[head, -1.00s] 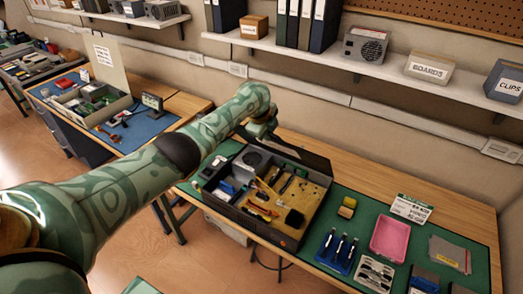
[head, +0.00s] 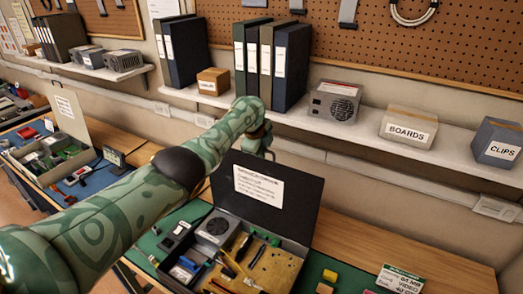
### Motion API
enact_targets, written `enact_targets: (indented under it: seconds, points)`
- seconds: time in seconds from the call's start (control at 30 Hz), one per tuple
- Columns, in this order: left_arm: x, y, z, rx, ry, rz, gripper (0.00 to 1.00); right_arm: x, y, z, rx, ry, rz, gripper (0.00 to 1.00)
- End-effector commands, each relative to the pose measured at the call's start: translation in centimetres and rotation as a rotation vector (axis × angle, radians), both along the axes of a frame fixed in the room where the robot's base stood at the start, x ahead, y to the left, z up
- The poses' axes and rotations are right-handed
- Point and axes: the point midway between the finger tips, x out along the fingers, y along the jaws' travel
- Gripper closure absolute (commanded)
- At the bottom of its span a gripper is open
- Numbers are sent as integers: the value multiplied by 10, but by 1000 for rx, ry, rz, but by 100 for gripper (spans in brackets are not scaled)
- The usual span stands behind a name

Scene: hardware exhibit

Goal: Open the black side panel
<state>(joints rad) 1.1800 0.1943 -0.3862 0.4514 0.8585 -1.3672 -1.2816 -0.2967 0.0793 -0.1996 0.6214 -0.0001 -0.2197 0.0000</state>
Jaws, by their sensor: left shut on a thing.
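The black side panel (head: 300,205) stands raised at the back of the dark case (head: 285,240), its inner face with a white printed label turned toward me. The case is open, and a fan unit, tools and a tan board show inside. My left gripper (head: 268,150) is at the panel's upper left edge, shut on it. My forearm and wrist hide part of the gripper, so the fingertips are hard to see. My right gripper is not in view.
A wall shelf (head: 360,138) runs above and behind the panel, with binders (head: 291,70), a BOARDS box (head: 408,127) and a CLIPS box (head: 498,143). Bare wooden tabletop (head: 370,235) lies right of the case. Another open case (head: 55,155) stands at the left.

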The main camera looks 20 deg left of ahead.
Motion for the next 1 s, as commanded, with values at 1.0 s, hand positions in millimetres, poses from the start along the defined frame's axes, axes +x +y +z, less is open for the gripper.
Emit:
enact_targets:
  seconds: [1.0]
  points:
    - [-6,-2,1,-2,15,-2,74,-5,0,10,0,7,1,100]
